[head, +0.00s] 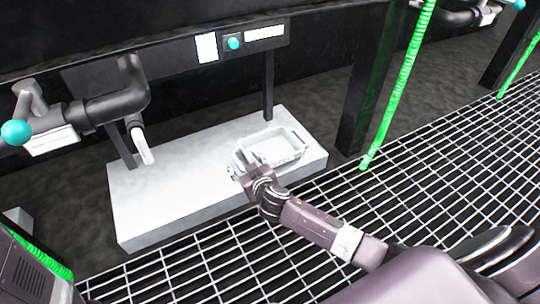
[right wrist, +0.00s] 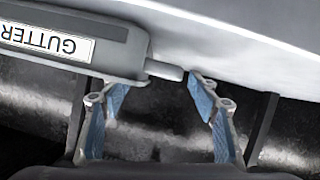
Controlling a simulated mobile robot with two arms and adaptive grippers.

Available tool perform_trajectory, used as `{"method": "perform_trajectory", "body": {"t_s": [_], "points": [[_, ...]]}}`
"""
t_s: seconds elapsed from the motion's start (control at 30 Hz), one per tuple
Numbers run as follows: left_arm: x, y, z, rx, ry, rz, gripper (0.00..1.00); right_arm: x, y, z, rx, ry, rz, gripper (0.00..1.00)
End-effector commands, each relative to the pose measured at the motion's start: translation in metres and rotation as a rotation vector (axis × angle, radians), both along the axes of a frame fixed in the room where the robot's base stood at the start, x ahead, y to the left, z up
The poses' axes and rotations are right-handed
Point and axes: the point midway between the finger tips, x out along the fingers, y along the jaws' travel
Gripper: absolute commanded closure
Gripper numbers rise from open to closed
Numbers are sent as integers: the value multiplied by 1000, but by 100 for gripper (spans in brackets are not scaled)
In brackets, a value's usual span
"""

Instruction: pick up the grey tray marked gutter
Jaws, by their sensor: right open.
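The grey tray (head: 286,161) sits on a pale block (head: 150,205) below the pipework, near the block's right end. In the right wrist view the tray (right wrist: 118,48) shows its end and a white label reading GUTTER, upside down. A short light handle or tab (right wrist: 165,70) sticks out from its end. My right gripper (head: 246,172) is at the tray's near left corner. In the right wrist view its blue-padded fingers (right wrist: 152,84) are spread apart, with the tab just ahead of the gap between the tips. My left gripper is not in view.
A dark pipe (head: 115,103) with a teal knob (head: 15,132) and a pale spout (head: 142,145) overhang the block at left. Dark legs stand behind the tray. Open grating (head: 430,190) covers the floor in front.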

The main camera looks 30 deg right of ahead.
Motion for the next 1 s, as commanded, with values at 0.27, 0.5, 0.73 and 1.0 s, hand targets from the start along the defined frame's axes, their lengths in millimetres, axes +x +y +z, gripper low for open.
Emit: {"method": "perform_trajectory", "body": {"t_s": [0.27, 0.5, 0.73, 1.0], "points": [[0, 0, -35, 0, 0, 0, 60, 28, -2, -11, -2, -4, 0, 45], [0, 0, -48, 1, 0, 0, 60, 46, -2, -16, 0, -1, -1, 45], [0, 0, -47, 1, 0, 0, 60, 47, -2, -15, 0, 0, -1, 45], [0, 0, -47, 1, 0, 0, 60, 47, -2, -15, 0, 0, -1, 68]]}}
